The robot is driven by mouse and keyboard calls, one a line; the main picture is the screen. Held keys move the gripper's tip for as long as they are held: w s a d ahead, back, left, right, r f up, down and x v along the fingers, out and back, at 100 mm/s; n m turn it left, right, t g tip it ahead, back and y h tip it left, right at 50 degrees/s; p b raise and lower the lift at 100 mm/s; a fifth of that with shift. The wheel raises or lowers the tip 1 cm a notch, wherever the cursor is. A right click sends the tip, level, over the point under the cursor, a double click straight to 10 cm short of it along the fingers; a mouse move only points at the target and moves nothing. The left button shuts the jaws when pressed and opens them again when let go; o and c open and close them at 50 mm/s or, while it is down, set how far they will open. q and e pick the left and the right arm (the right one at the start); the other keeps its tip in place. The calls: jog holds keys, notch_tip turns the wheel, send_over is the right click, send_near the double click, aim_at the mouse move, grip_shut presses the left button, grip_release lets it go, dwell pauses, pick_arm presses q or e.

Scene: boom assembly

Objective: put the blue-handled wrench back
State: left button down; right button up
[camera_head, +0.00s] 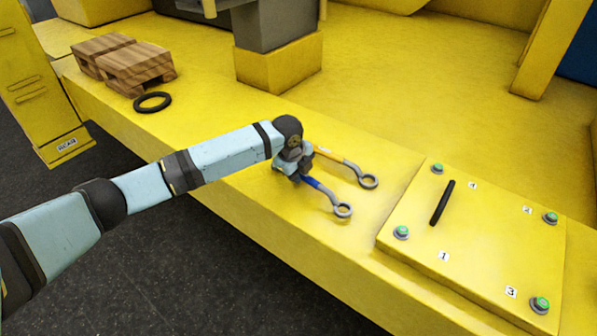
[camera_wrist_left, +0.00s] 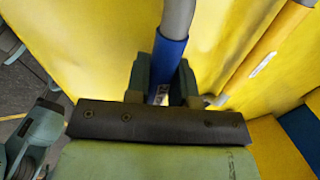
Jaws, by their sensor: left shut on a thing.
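The blue-handled wrench (camera_head: 328,195) is at the front edge of the yellow surface, its ring end pointing right. My left gripper (camera_head: 300,176) is shut on its blue handle, which also shows between the fingers in the left wrist view (camera_wrist_left: 167,62). I cannot tell whether the wrench touches the surface. An orange-handled wrench (camera_head: 345,163) lies just behind it, apart from the gripper; its handle shows at the right in the left wrist view (camera_wrist_left: 262,52). My right gripper is not in view.
A raised yellow plate (camera_head: 470,240) with several green-topped bolts and a black handle (camera_head: 442,203) lies to the right. A black ring (camera_head: 152,102) and wooden blocks (camera_head: 125,65) are at the back left. A grey post (camera_head: 275,25) stands behind. The surface behind the wrenches is clear.

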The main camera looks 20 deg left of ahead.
pick_arm(q)
jog(key=shift+f, duration=0.45)
dwell(0.5)
jog(key=c, duration=0.9)
grip_release()
jog(key=shift+f, duration=0.1)
